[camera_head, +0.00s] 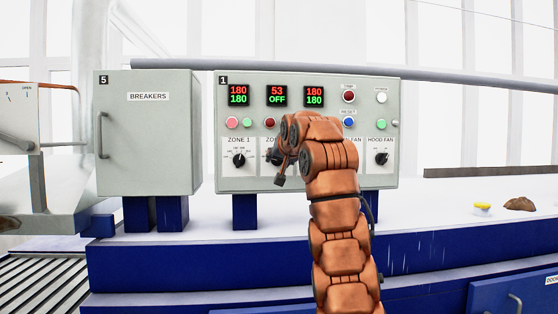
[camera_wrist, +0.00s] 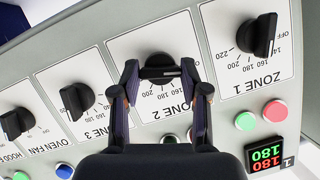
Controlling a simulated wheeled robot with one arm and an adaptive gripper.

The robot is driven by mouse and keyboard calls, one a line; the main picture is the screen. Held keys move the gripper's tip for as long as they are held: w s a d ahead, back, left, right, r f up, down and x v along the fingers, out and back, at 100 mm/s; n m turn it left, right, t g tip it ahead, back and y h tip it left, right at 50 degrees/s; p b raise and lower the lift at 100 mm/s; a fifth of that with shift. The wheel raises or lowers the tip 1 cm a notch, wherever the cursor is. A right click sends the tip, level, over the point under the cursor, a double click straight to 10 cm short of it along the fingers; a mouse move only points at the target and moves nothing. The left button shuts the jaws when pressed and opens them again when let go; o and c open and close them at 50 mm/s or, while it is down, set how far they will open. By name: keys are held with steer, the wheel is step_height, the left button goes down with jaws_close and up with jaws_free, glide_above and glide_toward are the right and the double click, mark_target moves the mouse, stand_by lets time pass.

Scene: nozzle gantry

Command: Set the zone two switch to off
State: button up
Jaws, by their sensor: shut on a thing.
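The zone two switch is a black knob (camera_wrist: 159,72) on its white ZONE 2 plate (camera_wrist: 150,42), upside down in the wrist view. My gripper (camera_wrist: 159,67) is shut on this knob, one finger at each side. The knob's bar lies roughly crosswise between the fingers; its OFF mark is not readable. In the head view my gripper (camera_head: 274,167) reaches the panel and covers most of the switch. The zone two display (camera_head: 277,96) shows 53 in red above OFF in green.
The grey control panel (camera_head: 210,185) also carries the ZONE 1 knob (camera_head: 239,160) and HOOD FAN knob (camera_head: 381,158). The ZONE 3 knob (camera_wrist: 76,101) is close beside my gripper. Push buttons sit above the knobs. A breaker cabinet (camera_head: 150,140) stands left.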

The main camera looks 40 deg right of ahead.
steer(key=shift+w+a, duration=0.1)
steer(key=shift+r+b, duration=0.25)
steer(key=shift+b, duration=0.1)
steer(key=shift+b, duration=0.35)
steer(key=shift+f, duration=0.4)
steer(key=o, duration=1.1)
steer(key=shift+r, duration=0.1)
